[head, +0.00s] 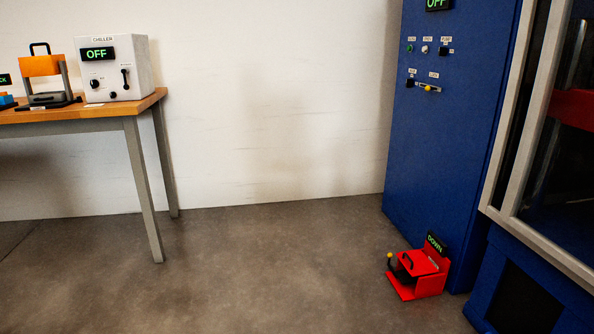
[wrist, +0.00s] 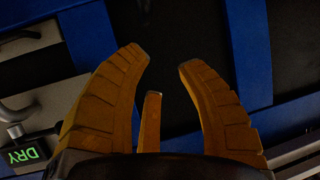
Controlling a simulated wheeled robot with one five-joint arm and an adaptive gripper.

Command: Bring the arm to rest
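My gripper (wrist: 164,60) shows in the wrist view as yellow-brown ribbed fingers. The fingertips are apart, with nothing between them. Beyond them are dark panels and blue frame members (wrist: 250,40); how near these are I cannot tell. My arm and gripper do not show in the head view.
A blue cabinet (head: 440,120) with a display and knobs stands at right, beside a framed glass enclosure (head: 560,130). A red pedal unit (head: 425,275) reading DOWN sits on the floor. A table (head: 130,108) with a chiller (head: 115,70) reading OFF stands left. The middle floor is clear.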

